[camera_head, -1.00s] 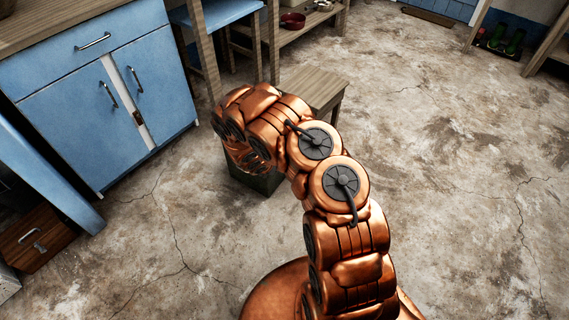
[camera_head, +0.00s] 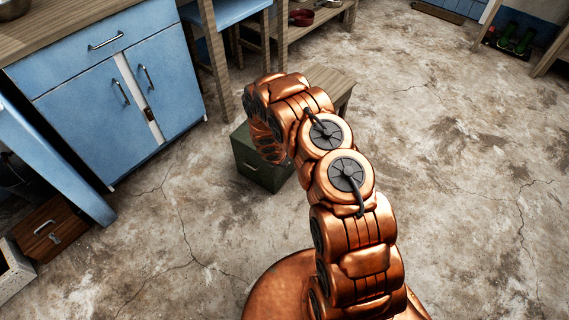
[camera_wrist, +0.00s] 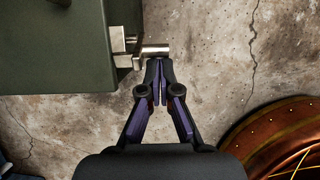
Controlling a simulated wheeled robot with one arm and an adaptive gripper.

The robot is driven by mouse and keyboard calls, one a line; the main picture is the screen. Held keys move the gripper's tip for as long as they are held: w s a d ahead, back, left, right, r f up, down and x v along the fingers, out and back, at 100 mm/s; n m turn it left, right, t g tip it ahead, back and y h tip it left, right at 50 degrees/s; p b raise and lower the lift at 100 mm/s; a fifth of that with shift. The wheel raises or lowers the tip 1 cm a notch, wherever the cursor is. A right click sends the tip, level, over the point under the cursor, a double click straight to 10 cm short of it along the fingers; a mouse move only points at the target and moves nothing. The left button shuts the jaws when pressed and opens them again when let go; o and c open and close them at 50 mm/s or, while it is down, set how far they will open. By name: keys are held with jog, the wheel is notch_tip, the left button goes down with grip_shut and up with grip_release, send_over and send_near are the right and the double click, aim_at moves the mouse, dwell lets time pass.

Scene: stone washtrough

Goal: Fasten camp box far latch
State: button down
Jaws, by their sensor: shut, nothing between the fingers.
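The camp box (camera_head: 262,162) is a dark green box on the floor, partly hidden behind my arm in the head view. In the wrist view the green box (camera_wrist: 65,50) fills the upper left. A pale metal latch (camera_wrist: 122,45) sits on its right edge, with a short round bar (camera_wrist: 155,50) sticking out to the right. My gripper (camera_wrist: 159,64) is shut and empty, its fingertips just below the bar. I cannot tell whether they touch it. In the head view the gripper is hidden by my arm.
A wooden stool (camera_head: 330,85) stands just behind the box. A blue cabinet (camera_head: 110,100) and a wooden drawer box (camera_head: 47,230) are to the left. The concrete floor on the right is clear.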

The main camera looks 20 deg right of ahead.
jog(key=shift+w+d+r+p, duration=0.1)
jog(key=shift+d+r+p, duration=0.1)
jog(key=shift+p, duration=0.25)
jog(key=shift+r+p, duration=0.5)
jog(key=shift+r, duration=0.25)
jog(key=shift+a, duration=0.1)
jog(key=s+a+f+v, duration=0.1)
jog(key=v, duration=1)
jog(key=shift+a+r, duration=0.2)
jog(key=shift+a, duration=0.3)
jog(key=shift+s+r, duration=0.1)
jog(key=shift+s, duration=0.05)
